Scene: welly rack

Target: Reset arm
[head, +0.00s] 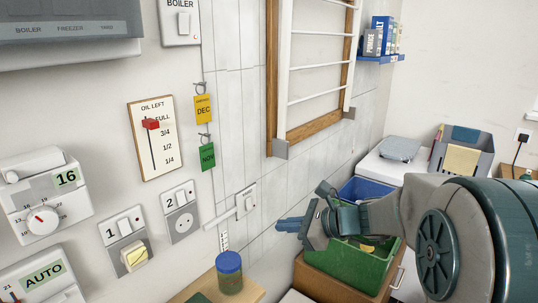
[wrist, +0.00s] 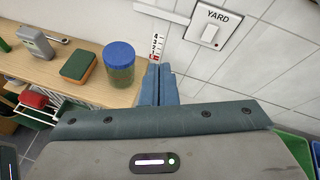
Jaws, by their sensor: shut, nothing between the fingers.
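My gripper (head: 290,224) is at the lower middle of the head view, in front of the tiled wall, with its blue fingers pointing left. In the wrist view the fingers (wrist: 158,84) are together and hold nothing. They are above the edge of a wooden shelf (wrist: 70,62), beside a jar with a blue lid (wrist: 119,62), and appear apart from it. My arm comes in from the right in the head view and hides part of the crates behind it.
Switches, a dial and an oil gauge (head: 152,138) are on the left wall. A wall rack (head: 310,97) hangs above. A green crate (head: 350,268) and a blue crate (head: 368,188) are near my arm. A sponge (wrist: 79,66) lies on the shelf. A YARD switch (wrist: 210,32) is on the tiles.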

